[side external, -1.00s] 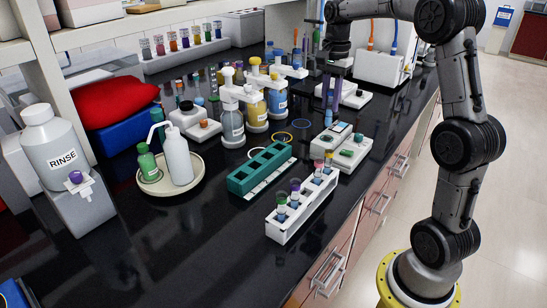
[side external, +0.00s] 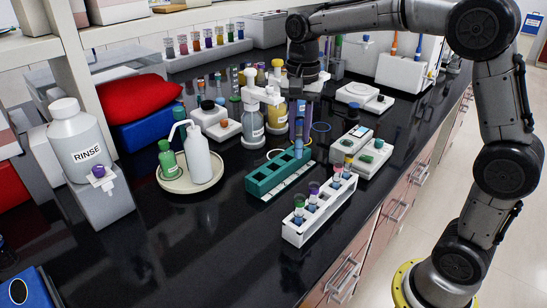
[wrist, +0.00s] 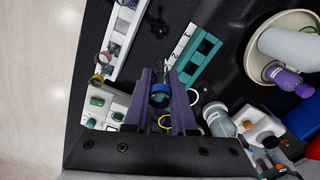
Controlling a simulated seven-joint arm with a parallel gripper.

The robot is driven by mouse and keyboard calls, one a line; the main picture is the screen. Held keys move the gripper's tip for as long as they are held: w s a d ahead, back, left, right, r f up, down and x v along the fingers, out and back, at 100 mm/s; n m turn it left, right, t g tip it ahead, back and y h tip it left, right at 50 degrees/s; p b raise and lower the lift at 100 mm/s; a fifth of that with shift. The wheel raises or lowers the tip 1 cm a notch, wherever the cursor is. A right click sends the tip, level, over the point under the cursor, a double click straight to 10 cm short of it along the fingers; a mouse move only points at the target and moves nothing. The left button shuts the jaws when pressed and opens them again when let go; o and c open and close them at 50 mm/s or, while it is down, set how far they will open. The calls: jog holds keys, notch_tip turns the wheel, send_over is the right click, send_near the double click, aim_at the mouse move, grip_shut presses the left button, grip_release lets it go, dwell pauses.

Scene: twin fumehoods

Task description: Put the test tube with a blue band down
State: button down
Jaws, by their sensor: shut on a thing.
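My gripper (wrist: 160,88) has purple fingers shut on the test tube with a blue band (wrist: 160,98). In the side view, my gripper (side external: 299,118) points down and holds the blue-banded tube (side external: 299,150) roughly upright at the far end of the green rack (side external: 265,184). Whether the tube's lower end is above, behind or inside the rack's end slot, I cannot tell. The green rack's visible slots are empty. It also shows in the wrist view (wrist: 200,56), just beyond the fingers.
A white rack (side external: 318,222) with several coloured-cap tubes stands in front of the green rack. White devices (side external: 365,150) lie to the right, and dispenser bottles (side external: 252,118) stand close to my gripper's left. A tray (side external: 172,184) holds two bottles.

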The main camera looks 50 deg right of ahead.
jog(key=shift+w+d+f, duration=0.1)
jog(key=shift+w+f, duration=1.3)
jog(key=shift+f, duration=0.35)
jog(key=shift+w+d+f, duration=0.15)
jog(key=shift+w+f, duration=1.2)
jog(key=shift+f, duration=0.4)
jog(key=shift+w+d+f, duration=0.1)
jog(key=shift+w+f, duration=1.3)
jog(key=shift+f, duration=0.35)
jog(key=shift+f, duration=0.15)
jog(key=c, duration=0.7)
grip_release()
jog(key=shift+c, duration=0.2)
notch_tip(320, 180, up, 12)
jog(key=shift+r, duration=0.25)
